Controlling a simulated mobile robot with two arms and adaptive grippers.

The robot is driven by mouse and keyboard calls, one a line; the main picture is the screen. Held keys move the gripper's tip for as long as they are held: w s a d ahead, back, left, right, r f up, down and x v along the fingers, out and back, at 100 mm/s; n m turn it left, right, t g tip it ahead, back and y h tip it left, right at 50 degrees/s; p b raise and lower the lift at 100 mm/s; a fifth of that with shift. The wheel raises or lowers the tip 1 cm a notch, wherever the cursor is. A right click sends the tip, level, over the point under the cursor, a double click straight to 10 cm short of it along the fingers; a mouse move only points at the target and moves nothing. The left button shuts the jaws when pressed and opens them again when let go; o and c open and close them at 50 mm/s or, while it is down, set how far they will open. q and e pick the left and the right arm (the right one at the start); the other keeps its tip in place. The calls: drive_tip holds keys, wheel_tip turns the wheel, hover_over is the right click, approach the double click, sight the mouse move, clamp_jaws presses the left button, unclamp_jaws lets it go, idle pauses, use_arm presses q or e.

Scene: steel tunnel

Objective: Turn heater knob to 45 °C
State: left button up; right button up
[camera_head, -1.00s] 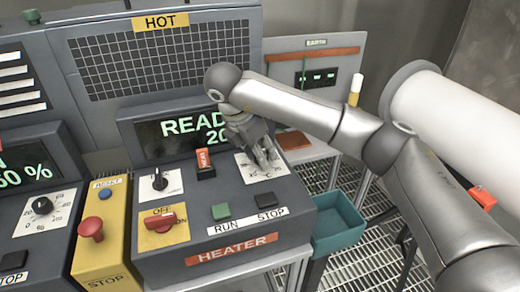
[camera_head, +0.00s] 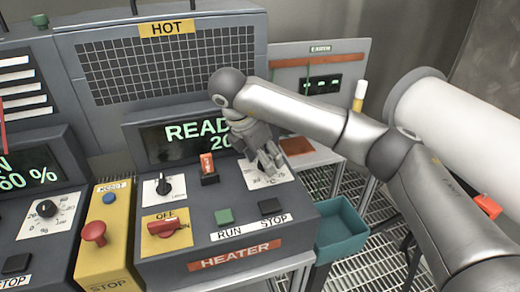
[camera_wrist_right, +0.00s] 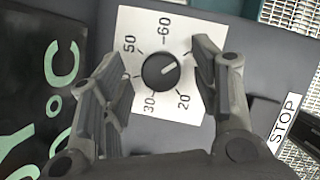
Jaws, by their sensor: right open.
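The heater unit (camera_head: 190,215) is a dark grey box with a red HEATER label. My right gripper (camera_head: 268,158) hangs over the white dial plate (camera_head: 271,181) at its upper right and hides the knob there. In the right wrist view, the round black knob (camera_wrist_right: 160,72) sits on this plate, marked 20, 30, 50 and 60. The right gripper (camera_wrist_right: 160,66) is open, one finger on each side of the knob, with gaps visible. My left gripper is not in view.
The heater display (camera_head: 195,138) shows READ and 20, partly hidden by my arm. A black knob (camera_head: 163,185), a red switch (camera_head: 207,165), a red OFF/ON knob (camera_head: 163,227) and RUN and STOP buttons are close by. A teal bin (camera_head: 341,230) stands right.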

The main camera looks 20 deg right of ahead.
drive_tip(key=v, duration=1.2)
